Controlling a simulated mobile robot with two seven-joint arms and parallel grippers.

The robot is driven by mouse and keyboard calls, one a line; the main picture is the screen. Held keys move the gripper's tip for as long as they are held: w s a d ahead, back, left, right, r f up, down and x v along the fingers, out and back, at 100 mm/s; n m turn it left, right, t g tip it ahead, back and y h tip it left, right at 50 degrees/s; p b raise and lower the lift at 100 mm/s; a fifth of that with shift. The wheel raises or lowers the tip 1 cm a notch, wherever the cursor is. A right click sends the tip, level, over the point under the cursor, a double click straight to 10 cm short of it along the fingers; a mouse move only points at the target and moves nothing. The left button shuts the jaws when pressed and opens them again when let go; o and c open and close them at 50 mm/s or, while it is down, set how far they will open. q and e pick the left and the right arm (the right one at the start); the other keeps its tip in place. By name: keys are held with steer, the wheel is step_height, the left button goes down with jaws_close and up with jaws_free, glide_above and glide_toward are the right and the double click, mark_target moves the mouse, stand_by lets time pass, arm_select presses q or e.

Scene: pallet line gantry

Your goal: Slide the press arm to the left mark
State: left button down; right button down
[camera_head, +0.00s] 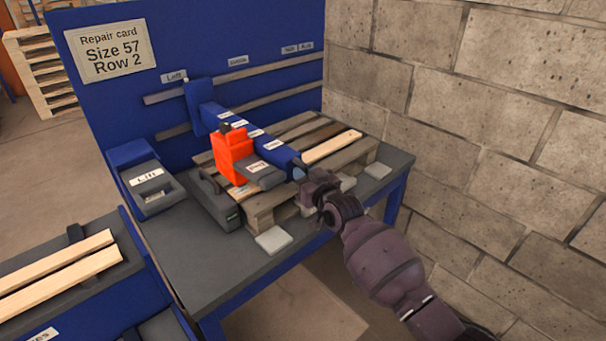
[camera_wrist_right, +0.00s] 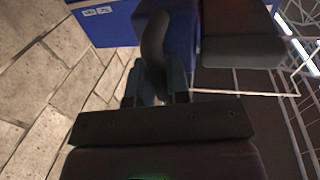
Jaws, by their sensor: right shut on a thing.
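The blue press arm (camera_head: 231,118) reaches from two grey rails on the blue back panel out over a wooden pallet (camera_head: 262,205). Its rear end stands just below and right of the "Left" label (camera_head: 174,76). An orange-red block with a dark grey press head (camera_head: 262,176) sits on the arm. My right gripper (camera_head: 303,178) is at the arm's front end. In the right wrist view its fingers (camera_wrist_right: 159,92) are shut on a dark handle (camera_wrist_right: 154,42). The handle is mostly hidden in the head view. My left gripper is not in view.
A blue and grey "Lift" box (camera_head: 150,188) stands left of the pallet on the grey bench top. A block wall (camera_head: 470,110) closes the right side. Pale pads (camera_head: 273,239) lie by the pallet. A rack with planks (camera_head: 60,268) is at lower left.

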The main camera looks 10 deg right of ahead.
steer(key=shift+s+a+f, duration=0.15)
steer(key=shift+a, duration=0.05)
stand_by(0.3)
steer(key=c, duration=1.1)
jaws_free()
steer(key=shift+s+a, duration=0.1)
steer(key=v, duration=1)
steer(key=shift+s+d, duration=0.25)
steer(key=shift+d, duration=0.05)
